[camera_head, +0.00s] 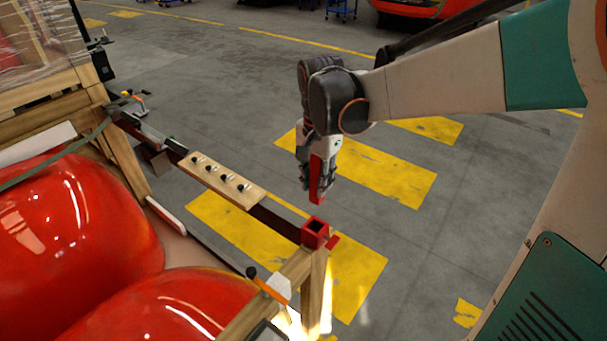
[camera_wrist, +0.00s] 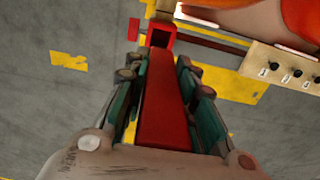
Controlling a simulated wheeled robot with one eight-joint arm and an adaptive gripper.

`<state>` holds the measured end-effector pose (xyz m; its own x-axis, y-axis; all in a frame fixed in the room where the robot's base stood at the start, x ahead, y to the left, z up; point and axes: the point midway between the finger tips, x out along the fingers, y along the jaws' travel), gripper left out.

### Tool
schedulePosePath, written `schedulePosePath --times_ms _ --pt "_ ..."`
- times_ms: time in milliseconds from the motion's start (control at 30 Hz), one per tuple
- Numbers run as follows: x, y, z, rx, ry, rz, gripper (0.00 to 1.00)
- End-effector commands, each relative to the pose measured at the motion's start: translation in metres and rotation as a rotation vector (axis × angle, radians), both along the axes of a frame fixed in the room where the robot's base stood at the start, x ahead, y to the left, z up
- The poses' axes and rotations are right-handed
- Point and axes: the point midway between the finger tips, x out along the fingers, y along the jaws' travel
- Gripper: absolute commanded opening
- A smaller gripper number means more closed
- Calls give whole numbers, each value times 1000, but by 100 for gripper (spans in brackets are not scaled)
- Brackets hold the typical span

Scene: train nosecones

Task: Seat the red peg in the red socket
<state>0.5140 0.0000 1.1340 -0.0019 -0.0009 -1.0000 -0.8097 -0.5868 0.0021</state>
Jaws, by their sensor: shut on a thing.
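The red peg (camera_head: 318,178) hangs nearly upright in my gripper (camera_head: 318,182), its lower end pointing down. In the wrist view the red peg (camera_wrist: 164,105) lies between the two fingers of my gripper (camera_wrist: 163,85), which are shut on it. The red socket (camera_head: 314,232) is a square, open-topped box on the end of the dark rail in the head view. The peg's lower end is above the socket and apart from it. In the wrist view the socket (camera_wrist: 161,36) shows just beyond the peg's tip, its dark opening visible.
A wooden block with several black knobs (camera_head: 222,181) sits on the dark rail (camera_head: 280,221) left of the socket. A wooden post (camera_head: 314,290) with an orange-handled clamp (camera_head: 270,286) stands below. Glossy red nosecones (camera_head: 75,235) fill the left. Open floor lies right.

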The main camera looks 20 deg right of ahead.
Motion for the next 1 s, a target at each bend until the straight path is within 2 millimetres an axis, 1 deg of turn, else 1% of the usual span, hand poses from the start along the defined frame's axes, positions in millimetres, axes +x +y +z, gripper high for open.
schedulePosePath --times_ms 33,100,200,300,400,567,833,900,1000 --pt "1 0 -16 0 0 0 0" --pt "1 0 -33 0 0 1 0" --pt "1 0 -55 0 0 1 0" --pt "2 0 -72 0 0 1 0" --pt "2 0 -81 0 0 1 0" --pt "2 0 -89 0 0 1 0" --pt "2 0 -125 0 0 1 0" --pt "2 0 -127 0 0 1 0" --pt "2 0 -126 0 0 1 0"
